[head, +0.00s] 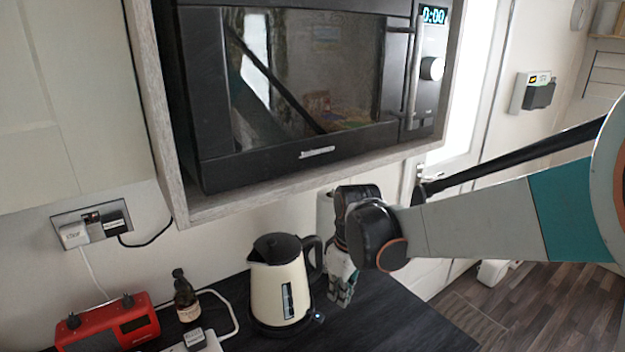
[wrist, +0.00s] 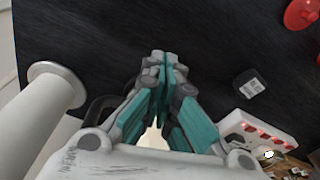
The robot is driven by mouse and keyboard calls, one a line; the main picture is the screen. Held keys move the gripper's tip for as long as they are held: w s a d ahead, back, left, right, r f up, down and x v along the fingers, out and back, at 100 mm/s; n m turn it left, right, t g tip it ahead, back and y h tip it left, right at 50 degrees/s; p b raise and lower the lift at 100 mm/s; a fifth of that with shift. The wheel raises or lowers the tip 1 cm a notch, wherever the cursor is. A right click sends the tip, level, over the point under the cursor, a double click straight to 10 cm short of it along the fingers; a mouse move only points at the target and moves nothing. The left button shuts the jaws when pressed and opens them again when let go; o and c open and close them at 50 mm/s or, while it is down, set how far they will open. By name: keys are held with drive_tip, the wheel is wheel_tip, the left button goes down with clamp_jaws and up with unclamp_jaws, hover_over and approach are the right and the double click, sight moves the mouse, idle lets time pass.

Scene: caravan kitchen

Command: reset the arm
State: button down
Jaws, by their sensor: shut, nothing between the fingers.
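My gripper (head: 341,294) points down over the dark worktop, just right of the cream kettle (head: 280,290) in the head view. Its teal fingers are shut together and hold nothing; they also show in the wrist view (wrist: 164,62). My arm reaches in from the right, below the microwave (head: 310,80). In the wrist view, the kettle is mostly hidden behind the fingers. I cannot tell whether the gripper touches the kettle's dark handle.
A white cylinder (wrist: 48,105) stands close by, left of the fingers in the wrist view. A red radio (head: 108,322) and small brown bottle (head: 186,298) stand left of the kettle. A white power strip (wrist: 262,135) lies on the worktop (head: 400,318), which is clear at front right.

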drive_tip(key=s+d+r+m+t, duration=0.3)
drive_tip(key=s+d+m, duration=0.2)
drive_tip(key=s, duration=0.4)
drive_tip(key=s+d+r+m+t+h+b, duration=0.1)
drive_tip(key=s+d+r+m+t, duration=0.2)
drive_tip(key=s+d, duration=0.5)
drive_tip(key=shift+s+d+r+m, duration=0.25)
drive_tip(key=shift+s+r+m, duration=0.55)
drive_tip(key=shift+m, duration=0.2)
idle(0.7)
